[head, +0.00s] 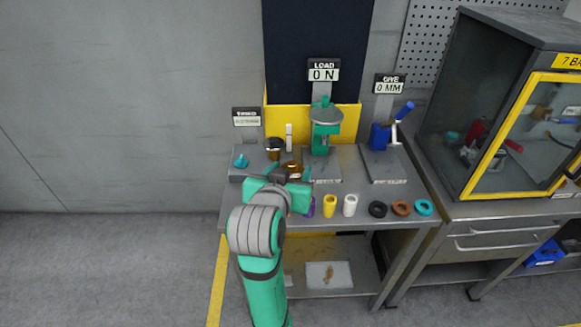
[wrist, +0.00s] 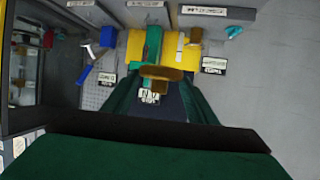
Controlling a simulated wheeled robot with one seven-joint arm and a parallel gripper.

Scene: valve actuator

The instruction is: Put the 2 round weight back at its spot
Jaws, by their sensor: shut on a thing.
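My gripper (head: 293,175) is shut on a brass-brown round weight (head: 292,166), above the front left part of the grey workbench (head: 235,207). In the wrist view the weight (wrist: 162,73) sits between the dark fingertips (wrist: 160,87). No number is readable on it. My arm hides part of the bench's front left, and I cannot make out a marked spot.
A green load stand (head: 325,130) with a round plate reads 0 N. A blue lever device (head: 383,135) stands right of it. Coloured cylinders, such as the yellow one (head: 330,206), and rings (head: 400,207) line the front edge. A yellow-framed cabinet (head: 475,150) bounds the right.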

